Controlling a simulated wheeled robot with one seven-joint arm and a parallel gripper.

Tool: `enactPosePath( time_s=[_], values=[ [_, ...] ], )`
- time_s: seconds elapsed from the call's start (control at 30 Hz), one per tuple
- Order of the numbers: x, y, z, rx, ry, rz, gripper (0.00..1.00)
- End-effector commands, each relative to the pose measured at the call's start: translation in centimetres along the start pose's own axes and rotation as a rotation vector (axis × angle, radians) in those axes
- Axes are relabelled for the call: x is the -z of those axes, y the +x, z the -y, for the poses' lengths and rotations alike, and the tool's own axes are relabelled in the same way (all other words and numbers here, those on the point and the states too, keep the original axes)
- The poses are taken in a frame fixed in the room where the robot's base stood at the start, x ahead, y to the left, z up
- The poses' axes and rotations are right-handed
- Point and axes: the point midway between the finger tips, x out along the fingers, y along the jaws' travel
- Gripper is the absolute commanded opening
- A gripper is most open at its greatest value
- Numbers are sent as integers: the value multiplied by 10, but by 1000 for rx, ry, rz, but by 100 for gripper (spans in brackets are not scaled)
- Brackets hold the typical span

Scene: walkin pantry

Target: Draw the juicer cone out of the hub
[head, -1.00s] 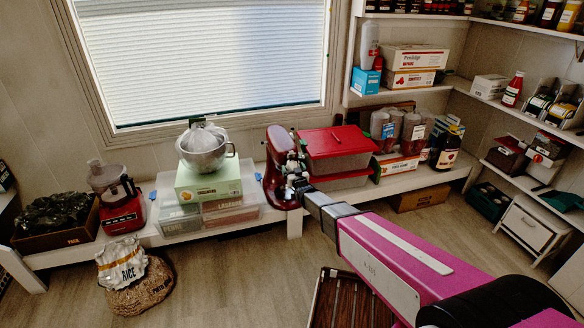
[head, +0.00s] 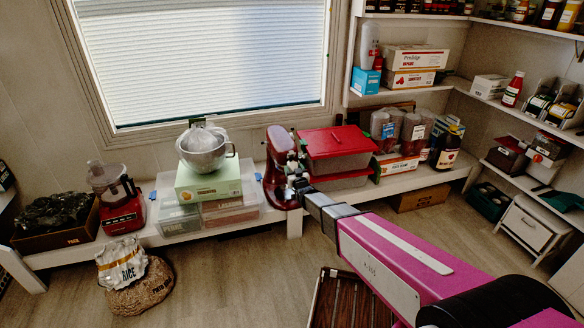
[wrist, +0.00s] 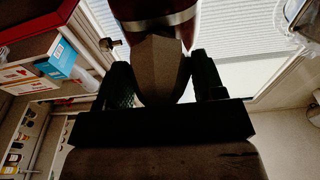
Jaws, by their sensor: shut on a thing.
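The red stand mixer (head: 276,143) stands on the bench below the window, right of the clear bins. In the wrist view its red head with a silver band (wrist: 160,22) is at the top. The juicer cone (wrist: 160,68), grey-brown and ridged, sits right at that band. My gripper (wrist: 163,85) is shut on the cone, with one dark finger on each side of it. I cannot tell whether the cone's shaft is inside the hub; that joint is hidden. In the head view my gripper (head: 293,180) is at the mixer and hides the cone.
A steel bowl (head: 203,155) stands on a green box (head: 208,188) left of the mixer. Red-lidded containers (head: 338,142) stand close on its right. A wooden rack (head: 345,300) is on the floor below my arm.

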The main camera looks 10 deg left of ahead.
Motion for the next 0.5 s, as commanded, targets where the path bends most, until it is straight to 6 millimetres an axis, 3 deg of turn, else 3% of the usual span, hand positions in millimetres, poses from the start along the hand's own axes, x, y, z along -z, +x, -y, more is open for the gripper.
enactPosePath(
  time_s=[0.5],
  values=[
    [3, -18, 0, 0, 0, -2, 39]
  ],
)
